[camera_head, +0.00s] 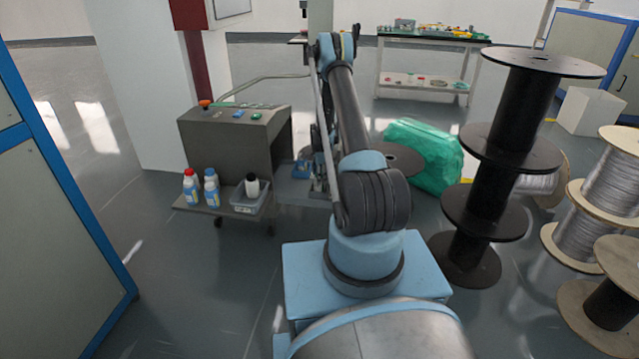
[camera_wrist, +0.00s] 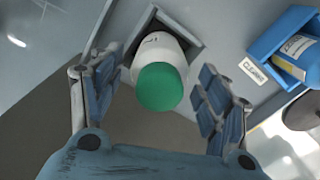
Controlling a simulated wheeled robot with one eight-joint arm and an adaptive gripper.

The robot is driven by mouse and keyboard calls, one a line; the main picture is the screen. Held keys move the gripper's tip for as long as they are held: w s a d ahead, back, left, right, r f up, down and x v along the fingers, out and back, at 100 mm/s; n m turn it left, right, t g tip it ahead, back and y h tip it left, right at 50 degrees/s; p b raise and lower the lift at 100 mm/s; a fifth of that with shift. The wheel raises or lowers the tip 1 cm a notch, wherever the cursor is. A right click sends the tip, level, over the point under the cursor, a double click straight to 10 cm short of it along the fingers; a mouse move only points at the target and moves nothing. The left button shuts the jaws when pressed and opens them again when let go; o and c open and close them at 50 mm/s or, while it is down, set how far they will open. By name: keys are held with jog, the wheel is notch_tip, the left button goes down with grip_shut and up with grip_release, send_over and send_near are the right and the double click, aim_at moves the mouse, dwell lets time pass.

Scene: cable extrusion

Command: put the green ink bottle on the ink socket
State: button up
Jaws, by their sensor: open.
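In the wrist view, a white bottle with a green cap (camera_wrist: 160,86) stands at a square grey socket (camera_wrist: 184,33). Its lower end is within the square frame, but I cannot tell how deep it sits. My gripper (camera_wrist: 157,92) is open, with one blue-padded finger on each side of the bottle. Gaps show between the fingers and the bottle. In the head view, my arm hides much of this area, and I cannot make out the green-capped bottle there.
A blue holder (camera_wrist: 262,42) with a labelled item sits right of the socket. The grey machine (camera_head: 235,140) has a side shelf with blue-labelled bottles (camera_head: 211,188) and a grey tray (camera_head: 248,207). Black spools (camera_head: 490,190) and a green-wrapped bundle (camera_head: 425,155) stand to the right.

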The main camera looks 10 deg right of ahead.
notch_tip(320, 180, up, 9)
jog(key=shift+d+f, duration=0.1)
jog(key=s+r+n, duration=0.2)
jog(key=s+r, duration=0.3)
jog(key=r, duration=0.5)
jog(key=s+r+n, duration=0.2)
jog(key=s+r, duration=0.2)
jog(key=r, duration=0.6)
jog(key=s+r+n+t, duration=0.1)
jog(key=s+r+n, duration=0.3)
jog(key=s+r, duration=0.9)
jog(key=s+r+n, duration=0.3)
jog(key=s+n, duration=0.2)
jog(key=s, duration=1.5)
jog(key=s+f+n+t, duration=0.1)
jog(key=s+f+n, duration=0.3)
jog(key=s, duration=1)
notch_tip(320, 180, down, 3)
jog(key=shift+s+f, duration=0.1)
jog(key=shift+s, duration=0.2)
